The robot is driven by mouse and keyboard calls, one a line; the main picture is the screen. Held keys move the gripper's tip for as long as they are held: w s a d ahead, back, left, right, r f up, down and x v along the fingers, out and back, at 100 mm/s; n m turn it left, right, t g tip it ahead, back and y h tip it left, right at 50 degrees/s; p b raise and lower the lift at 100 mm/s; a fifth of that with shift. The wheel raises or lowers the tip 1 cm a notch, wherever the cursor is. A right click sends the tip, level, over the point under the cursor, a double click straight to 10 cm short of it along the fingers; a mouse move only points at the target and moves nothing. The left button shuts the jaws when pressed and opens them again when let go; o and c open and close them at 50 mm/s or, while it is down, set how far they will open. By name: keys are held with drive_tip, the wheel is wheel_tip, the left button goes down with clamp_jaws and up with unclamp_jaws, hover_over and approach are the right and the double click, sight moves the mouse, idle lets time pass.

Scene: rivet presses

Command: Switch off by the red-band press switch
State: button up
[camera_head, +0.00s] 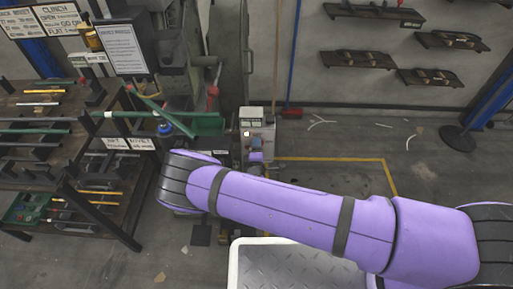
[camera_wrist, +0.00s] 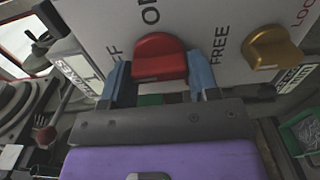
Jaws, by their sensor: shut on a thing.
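In the wrist view a red switch knob (camera_wrist: 159,57) sits on a pale panel (camera_wrist: 205,20). The word ON is printed above the knob, and letters ending in FF are at its left. My gripper (camera_wrist: 160,78) has its two blue fingertips on either side of the red knob, shut on it. In the head view my purple arm reaches to a small pale box (camera_head: 258,122) on the floor side of the press, with my gripper (camera_head: 256,146) at its front. The red knob cannot be made out there.
A yellow knob (camera_wrist: 273,48) with FREE and LOCK lettering is right of the red one. In the head view a rack (camera_head: 130,238) with rods and tools stands at the left. A white-rimmed tray (camera_head: 236,262) is below my arm. Open floor (camera_head: 420,165) lies to the right.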

drive_tip(key=o, duration=0.9)
drive_tip(key=shift+s, duration=0.1)
drive_tip(key=s, duration=1)
drive_tip(key=shift+s+a, duration=0.15)
drive_tip(key=shift+s, duration=0.2)
